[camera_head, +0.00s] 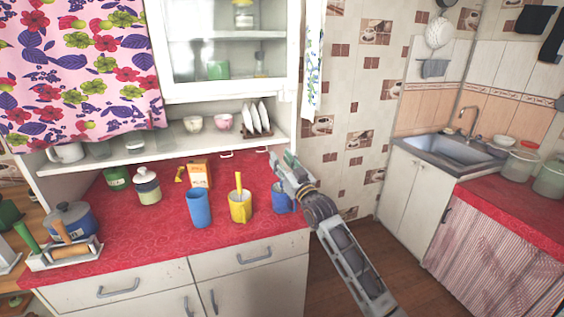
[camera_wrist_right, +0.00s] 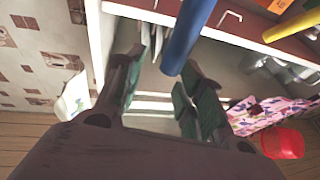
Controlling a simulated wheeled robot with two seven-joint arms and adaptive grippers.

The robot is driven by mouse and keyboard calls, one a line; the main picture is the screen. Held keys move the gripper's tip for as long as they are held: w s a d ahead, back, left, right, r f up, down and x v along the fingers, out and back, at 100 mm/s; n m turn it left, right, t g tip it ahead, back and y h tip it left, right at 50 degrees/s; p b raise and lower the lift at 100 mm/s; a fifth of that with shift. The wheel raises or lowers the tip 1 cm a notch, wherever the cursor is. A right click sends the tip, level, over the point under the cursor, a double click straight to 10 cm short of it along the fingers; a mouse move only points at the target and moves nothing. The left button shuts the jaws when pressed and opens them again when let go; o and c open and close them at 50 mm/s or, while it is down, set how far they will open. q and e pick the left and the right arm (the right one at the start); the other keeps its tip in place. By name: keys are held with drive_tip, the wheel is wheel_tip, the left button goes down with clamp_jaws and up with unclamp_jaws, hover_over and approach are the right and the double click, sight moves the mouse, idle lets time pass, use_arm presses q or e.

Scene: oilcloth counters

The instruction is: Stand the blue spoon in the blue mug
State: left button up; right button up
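The blue mug (camera_head: 280,200) stands on the red counter near its right end, partly covered by my right arm. My right gripper (camera_head: 284,162) is just above and beside it in the head view. In the right wrist view a long blue piece (camera_wrist_right: 186,38), likely the blue spoon's handle, ends near the gap between the fingertips. The right gripper (camera_wrist_right: 160,78) looks open, with a gap between its fingers. No blue spoon shows clearly in the head view, and its lower end is hidden. My left gripper is not in view.
An orange box (camera_head: 199,174) and a lidded jar (camera_head: 147,188) are behind. The counter's front middle is clear. A shelf overhangs the back.

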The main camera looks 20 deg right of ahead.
drive_tip(key=shift+v, duration=1.9)
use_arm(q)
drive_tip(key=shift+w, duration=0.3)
use_arm(e)
drive_tip(key=v, duration=0.8)
drive_tip(key=shift+s+f, duration=0.1)
idle(0.3)
